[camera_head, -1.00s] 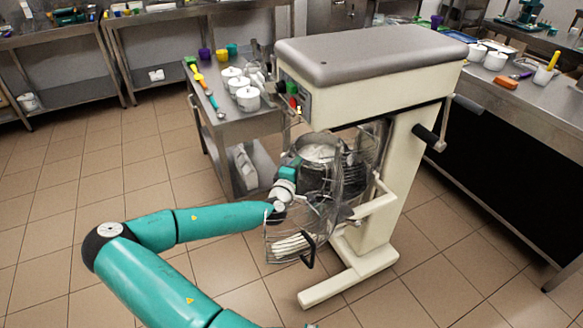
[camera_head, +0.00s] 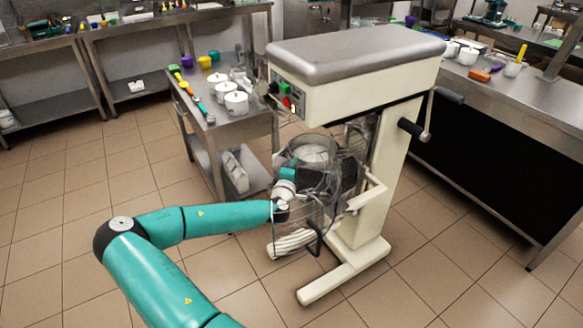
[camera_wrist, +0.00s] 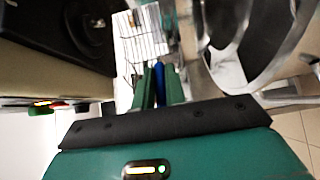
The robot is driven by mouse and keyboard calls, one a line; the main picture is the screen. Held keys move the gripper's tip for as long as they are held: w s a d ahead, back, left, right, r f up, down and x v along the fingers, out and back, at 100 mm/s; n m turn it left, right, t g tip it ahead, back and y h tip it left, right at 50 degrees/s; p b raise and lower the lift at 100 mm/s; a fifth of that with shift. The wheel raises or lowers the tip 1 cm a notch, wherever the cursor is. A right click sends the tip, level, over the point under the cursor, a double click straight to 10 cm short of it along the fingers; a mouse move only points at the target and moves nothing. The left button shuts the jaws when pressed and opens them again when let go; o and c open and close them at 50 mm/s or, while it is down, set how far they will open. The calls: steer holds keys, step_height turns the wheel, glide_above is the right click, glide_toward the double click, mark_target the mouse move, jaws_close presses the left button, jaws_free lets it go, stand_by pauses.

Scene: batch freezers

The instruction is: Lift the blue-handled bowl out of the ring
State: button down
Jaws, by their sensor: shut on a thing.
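The steel bowl (camera_head: 312,153) is at the front of the cream floor-standing mixer (camera_head: 350,55), below its head. My gripper (camera_head: 287,190) is at the bowl's near left side. In the wrist view, the jaws of my gripper (camera_wrist: 160,84) are shut on the blue handle (camera_wrist: 159,72). The bowl's curved metal wall (camera_wrist: 225,62) shows just right of the jaws. The ring with its cream arms (camera_head: 368,194) is at the mixer's column. Wire guard and bowl overlap here, so I cannot tell whether the bowl still touches the ring.
A steel table (camera_head: 228,125) with white lidded pots (camera_head: 236,103) stands behind and left of the mixer. A crank handle (camera_head: 412,128) juts from the mixer's right side. A long counter (camera_head: 520,105) is at right. The tiled floor at left is free.

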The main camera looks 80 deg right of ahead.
steer(key=w+a+r, duration=0.1)
steer(key=w+a, duration=2.2)
steer(key=a, duration=0.1)
steer(key=shift+w+r, duration=0.4)
stand_by(1.9)
stand_by(0.4)
